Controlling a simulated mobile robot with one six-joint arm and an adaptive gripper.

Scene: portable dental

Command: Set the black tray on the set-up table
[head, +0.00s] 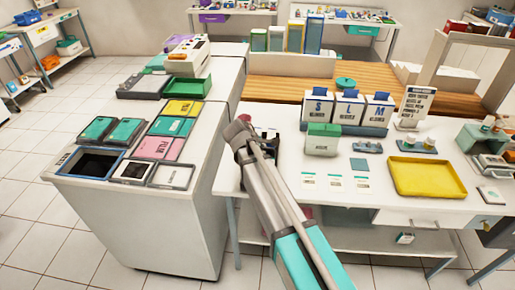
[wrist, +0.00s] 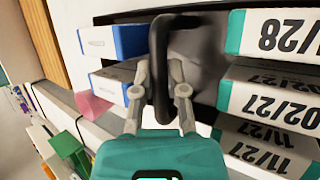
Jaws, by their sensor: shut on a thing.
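In the wrist view my gripper (wrist: 163,80) is shut on a dark thing with a black rounded rim (wrist: 160,95), which I take to be the black tray. The rim stands upright between the two fingers, and a dark grey face shows behind it to the right. The rest of it is out of view. No label shows which table is the set-up table.
The white table holds a yellow tray (head: 428,178), boxes marked S, M and L (head: 345,108) and a green-lidded box (head: 322,140). A left counter (head: 200,190) carries several coloured cases. In the wrist view, dated teal-and-white boxes (wrist: 270,95) and blue-and-white boxes (wrist: 112,42) are close by.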

